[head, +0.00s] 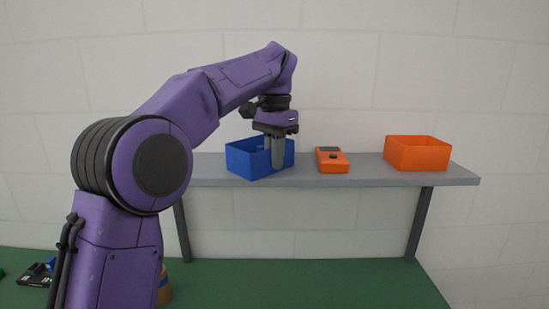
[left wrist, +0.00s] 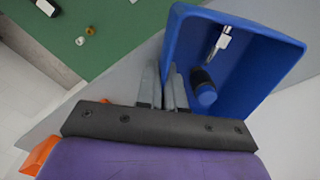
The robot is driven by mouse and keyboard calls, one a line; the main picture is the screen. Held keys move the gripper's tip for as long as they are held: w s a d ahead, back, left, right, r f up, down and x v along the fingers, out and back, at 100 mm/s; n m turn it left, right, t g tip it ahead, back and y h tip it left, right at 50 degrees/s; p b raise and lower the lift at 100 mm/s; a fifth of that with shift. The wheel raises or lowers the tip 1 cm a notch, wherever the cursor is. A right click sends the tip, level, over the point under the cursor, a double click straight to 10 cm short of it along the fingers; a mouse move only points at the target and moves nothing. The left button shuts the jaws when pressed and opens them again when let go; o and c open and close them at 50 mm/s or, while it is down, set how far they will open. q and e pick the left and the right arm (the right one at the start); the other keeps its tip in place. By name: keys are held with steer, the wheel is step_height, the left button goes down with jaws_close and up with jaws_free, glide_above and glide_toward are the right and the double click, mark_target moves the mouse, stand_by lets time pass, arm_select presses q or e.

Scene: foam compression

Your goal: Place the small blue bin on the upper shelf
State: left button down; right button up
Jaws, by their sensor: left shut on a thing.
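The small blue bin (head: 243,163) is at the left end of the grey upper shelf (head: 368,177). I cannot tell if it rests fully on the shelf or hangs slightly above it. My left gripper (head: 275,160) points down, with its fingers shut on the bin's wall. In the left wrist view the fingers (left wrist: 172,95) straddle the rim of the bin (left wrist: 270,55). Inside the bin lie a dark blue cylinder (left wrist: 204,90) and a small metal and white piece (left wrist: 221,42). My right gripper is not in view.
An orange device (head: 332,161) sits on the shelf to the right of the bin, and an orange bin (head: 417,154) farther right. Below is a green table (head: 310,285) with a black and blue item (head: 37,273) at left. My left arm hides part of the table.

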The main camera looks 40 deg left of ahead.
arm_select(q)
steer(key=c, duration=1.3)
jaws_free()
steer(key=shift+o, duration=0.2)
steer(key=shift+r, duration=0.3)
step_height(320, 180, up, 12)
steer(key=p, duration=0.6)
steer(key=shift+f+p, duration=0.2)
steer(key=shift+p, duration=0.15)
